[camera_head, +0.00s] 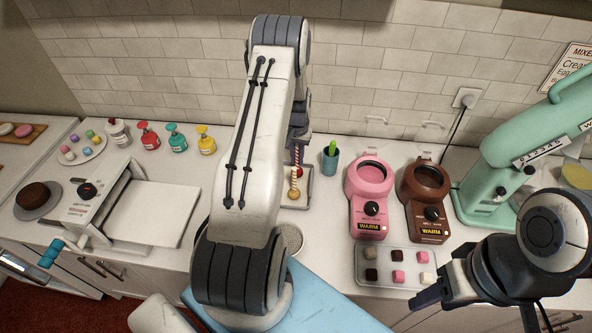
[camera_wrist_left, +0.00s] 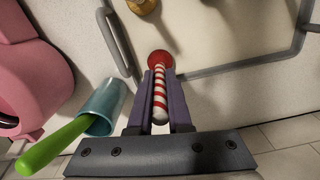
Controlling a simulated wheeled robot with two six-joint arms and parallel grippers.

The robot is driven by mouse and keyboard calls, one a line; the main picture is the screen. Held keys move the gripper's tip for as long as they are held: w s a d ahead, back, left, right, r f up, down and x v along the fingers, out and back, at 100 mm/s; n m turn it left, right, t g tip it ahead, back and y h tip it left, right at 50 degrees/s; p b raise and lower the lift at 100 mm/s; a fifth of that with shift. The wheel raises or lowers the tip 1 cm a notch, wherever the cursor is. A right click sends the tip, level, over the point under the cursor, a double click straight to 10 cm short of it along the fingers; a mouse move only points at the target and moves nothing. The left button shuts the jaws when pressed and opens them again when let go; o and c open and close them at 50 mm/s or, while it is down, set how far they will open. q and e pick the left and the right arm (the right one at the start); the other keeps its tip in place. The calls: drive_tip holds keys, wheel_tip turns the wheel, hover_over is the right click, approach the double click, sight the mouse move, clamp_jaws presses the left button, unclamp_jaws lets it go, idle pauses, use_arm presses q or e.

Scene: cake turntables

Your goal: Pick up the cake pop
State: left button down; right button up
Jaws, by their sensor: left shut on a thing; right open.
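The cake pop has a red round head and a red-and-white striped stick (camera_wrist_left: 160,85) in the left wrist view. My left gripper (camera_wrist_left: 160,76) is shut on the stick, one finger on each side, with the red head just past the fingertips. In the head view, my left gripper (camera_head: 298,148) is partly hidden behind my left arm, and the striped stick (camera_head: 297,157) shows below it, over a small tray (camera_head: 303,201). I cannot tell if the head touches the tray. My right gripper (camera_head: 474,310) is open and empty at the lower right.
A golden ball (camera_head: 294,194) is on the tray. A teal cup (camera_head: 329,163) with a green-handled tool stands right of it, then pink (camera_head: 370,190) and brown (camera_head: 424,195) warmers. A tray of small cubes (camera_head: 384,287) lies in front, near my right gripper. A mint mixer (camera_head: 490,175) stands far right.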

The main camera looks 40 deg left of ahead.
sight(297, 146)
use_arm(q)
drive_tip(key=shift+r, duration=0.15)
idle(0.8)
drive_tip(key=shift+r+b, duration=0.5)
drive_tip(key=shift+b, duration=0.15)
wheel_tip(297, 146, up, 2)
drive_tip(key=shift+r+b, duration=0.1)
drive_tip(key=shift+b, duration=0.7)
drive_tip(key=s+a+b, duration=0.7)
drive_tip(key=s+a, duration=0.4)
drive_tip(key=a, duration=0.2)
drive_tip(key=shift+s+a, duration=0.35)
drive_tip(key=shift+a, duration=0.05)
